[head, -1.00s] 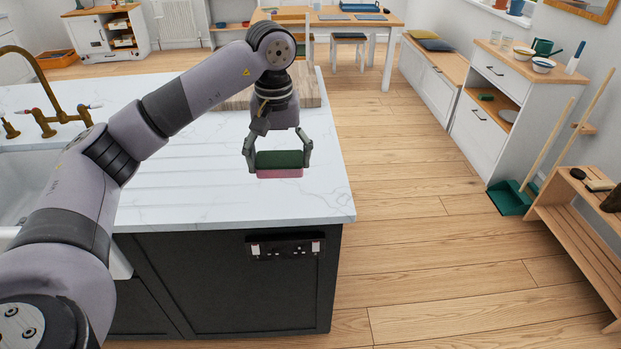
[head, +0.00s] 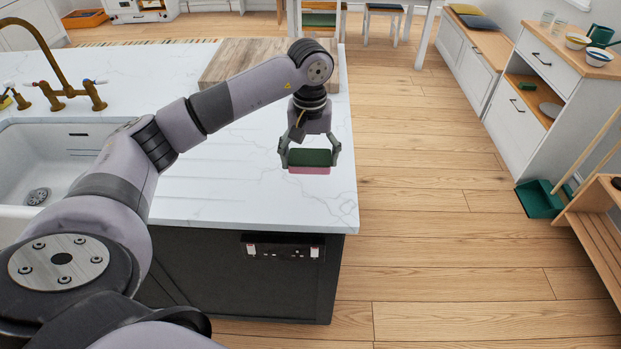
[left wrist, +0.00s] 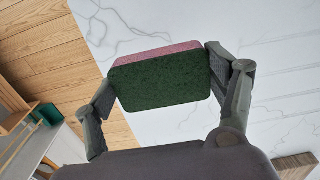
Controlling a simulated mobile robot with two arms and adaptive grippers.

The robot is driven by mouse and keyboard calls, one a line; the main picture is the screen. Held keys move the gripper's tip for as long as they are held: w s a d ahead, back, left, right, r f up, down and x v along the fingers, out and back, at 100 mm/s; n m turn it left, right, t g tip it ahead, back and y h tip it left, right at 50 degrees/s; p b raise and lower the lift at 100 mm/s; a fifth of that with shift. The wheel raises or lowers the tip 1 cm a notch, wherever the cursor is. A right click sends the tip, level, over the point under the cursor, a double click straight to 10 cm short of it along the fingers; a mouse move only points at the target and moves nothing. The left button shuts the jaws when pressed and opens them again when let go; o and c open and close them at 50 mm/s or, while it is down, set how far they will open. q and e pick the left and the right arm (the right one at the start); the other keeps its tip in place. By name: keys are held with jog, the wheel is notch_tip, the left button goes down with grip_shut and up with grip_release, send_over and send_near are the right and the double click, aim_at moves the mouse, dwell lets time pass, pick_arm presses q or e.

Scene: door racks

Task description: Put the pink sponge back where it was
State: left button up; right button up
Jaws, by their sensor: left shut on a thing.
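The pink sponge (head: 309,170) has a dark green scouring layer on top and pink beneath. My left gripper (head: 309,158) is shut on it by its two ends and holds it over the right part of the white marble worktop (head: 230,205). Whether it touches the worktop I cannot tell from the head view. In the left wrist view the sponge (left wrist: 160,78) sits between the two fingers, green face toward the camera, with a pink strip along its far edge. My right gripper is not in view.
A sink (head: 60,160) with a brass tap (head: 52,70) is at the left. A wooden board (head: 245,62) lies on the worktop behind my arm. A white cabinet (head: 535,90) and a green dustpan (head: 540,199) stand at the right. The floor between is clear.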

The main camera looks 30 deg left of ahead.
pick_arm(q)
send_over(310, 193)
notch_tip(310, 193, down, 4)
jog(key=shift+f+p, duration=0.2)
jog(key=shift+p, duration=0.2)
notch_tip(310, 193, down, 4)
jog(key=shift+r+p, duration=0.25)
jog(key=shift+p, duration=0.25)
jog(key=shift+w+f, duration=0.1)
jog(key=shift+f, duration=0.35)
jog(key=o, duration=0.5)
jog(key=shift+r, duration=0.1)
jog(key=o, duration=0.4)
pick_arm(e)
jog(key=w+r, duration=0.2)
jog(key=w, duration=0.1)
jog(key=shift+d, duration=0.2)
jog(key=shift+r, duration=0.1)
